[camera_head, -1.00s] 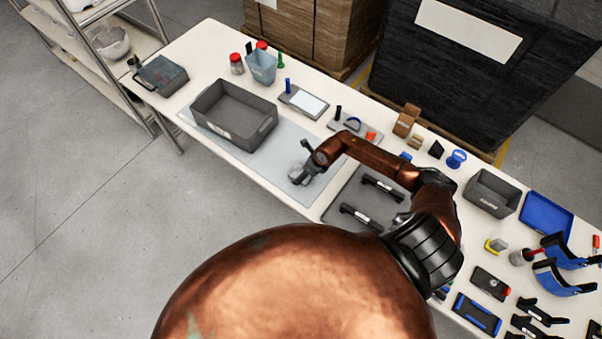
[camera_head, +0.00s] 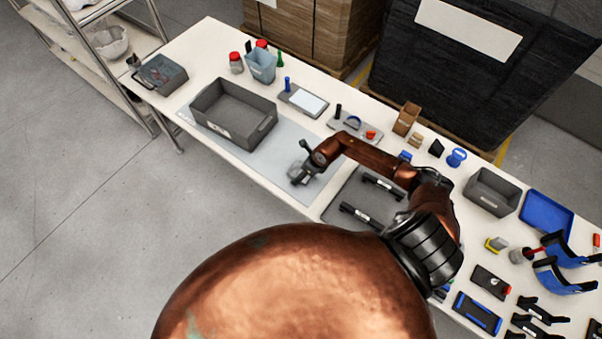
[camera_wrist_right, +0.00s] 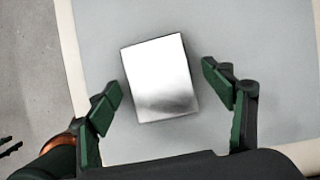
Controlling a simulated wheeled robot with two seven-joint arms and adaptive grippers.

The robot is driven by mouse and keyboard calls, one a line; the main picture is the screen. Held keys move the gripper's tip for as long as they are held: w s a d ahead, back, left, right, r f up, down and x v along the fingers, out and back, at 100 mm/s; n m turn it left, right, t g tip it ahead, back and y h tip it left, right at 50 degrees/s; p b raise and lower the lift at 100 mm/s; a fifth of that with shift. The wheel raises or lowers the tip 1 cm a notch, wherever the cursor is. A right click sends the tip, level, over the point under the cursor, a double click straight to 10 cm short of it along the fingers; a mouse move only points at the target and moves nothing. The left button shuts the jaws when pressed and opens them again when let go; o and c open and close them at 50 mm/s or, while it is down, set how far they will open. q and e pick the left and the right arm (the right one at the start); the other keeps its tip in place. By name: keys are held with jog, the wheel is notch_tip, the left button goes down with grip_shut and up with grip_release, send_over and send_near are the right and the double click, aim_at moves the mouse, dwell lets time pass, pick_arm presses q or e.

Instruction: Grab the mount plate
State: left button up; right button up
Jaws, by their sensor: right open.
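The mount plate (camera_wrist_right: 160,78) is a shiny silver, nearly square plate. In the right wrist view it lies slightly turned on the pale grey mat (camera_wrist_right: 250,30). My right gripper (camera_wrist_right: 168,98) is open, with one green-padded finger to the left of the plate and the other to its right. Gaps show between the plate and both fingers. In the head view my right gripper (camera_head: 300,175) hangs over the front of the grey mat (camera_head: 255,165), and the plate is hard to make out beneath it. My left gripper is not seen.
A grey bin (camera_head: 234,113) stands on the mat to the left of my right gripper. A dark tray (camera_head: 365,200) with black brackets lies to the right. Several small fixtures line the back of the white table (camera_head: 205,45). The mat's front area is clear.

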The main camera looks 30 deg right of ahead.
jog(key=shift+c, duration=0.3)
jog(key=c, duration=1.6)
jog(key=shift+c, duration=0.7)
jog(key=shift+r, duration=0.15)
